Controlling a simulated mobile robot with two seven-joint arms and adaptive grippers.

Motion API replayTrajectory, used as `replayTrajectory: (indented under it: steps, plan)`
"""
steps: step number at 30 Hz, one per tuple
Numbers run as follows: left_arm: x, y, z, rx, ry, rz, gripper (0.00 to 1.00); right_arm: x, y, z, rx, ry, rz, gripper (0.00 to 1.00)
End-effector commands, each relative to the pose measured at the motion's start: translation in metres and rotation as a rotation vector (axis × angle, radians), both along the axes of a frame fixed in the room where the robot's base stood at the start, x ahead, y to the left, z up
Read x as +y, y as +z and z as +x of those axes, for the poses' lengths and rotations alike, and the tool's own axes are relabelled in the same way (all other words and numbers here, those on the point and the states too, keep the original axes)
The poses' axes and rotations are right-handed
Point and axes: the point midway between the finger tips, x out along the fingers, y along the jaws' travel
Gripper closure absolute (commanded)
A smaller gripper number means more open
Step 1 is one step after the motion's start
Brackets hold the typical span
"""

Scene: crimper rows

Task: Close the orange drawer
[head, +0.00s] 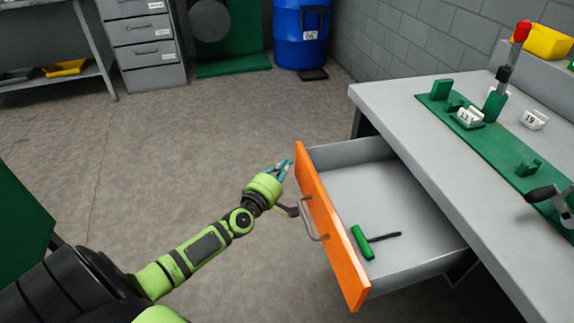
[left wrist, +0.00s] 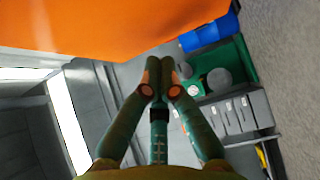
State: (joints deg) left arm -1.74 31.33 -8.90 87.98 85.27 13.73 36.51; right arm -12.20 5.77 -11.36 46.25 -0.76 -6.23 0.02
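The orange drawer (head: 327,220) stands pulled out from under the grey workbench, with its metal handle (head: 311,220) on the front. A green-handled tool (head: 363,242) with a dark shaft lies inside it. My left gripper (head: 284,167) is just outside the drawer front, by its far end. In the left wrist view, its two fingers (left wrist: 160,66) are together with nothing between them, and the orange front (left wrist: 110,25) fills the upper left. I cannot tell whether the fingers touch the front. My right gripper is not in view.
The grey bench top (head: 405,115) carries a green fixture strip (head: 500,150) with numbered tags and a red-handled lever (head: 514,48). A blue barrel (head: 301,35) and grey drawer cabinet (head: 142,50) stand at the back.

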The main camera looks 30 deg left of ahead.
Motion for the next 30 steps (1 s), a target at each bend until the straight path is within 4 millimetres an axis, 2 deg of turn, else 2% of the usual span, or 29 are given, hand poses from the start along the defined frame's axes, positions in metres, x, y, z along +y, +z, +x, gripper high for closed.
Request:
replayTrajectory:
  steps: [20, 26, 30]
  plan:
    - [-0.011, 0.001, 0.013, -0.002, 0.000, -0.002, 1.00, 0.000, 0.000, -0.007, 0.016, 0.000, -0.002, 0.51]
    - [-0.032, 0.002, 0.036, -0.002, -0.001, -0.005, 1.00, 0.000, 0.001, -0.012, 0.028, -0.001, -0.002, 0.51]
    - [-0.055, 0.001, 0.063, -0.002, -0.002, -0.006, 1.00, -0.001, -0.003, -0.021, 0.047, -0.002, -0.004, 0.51]
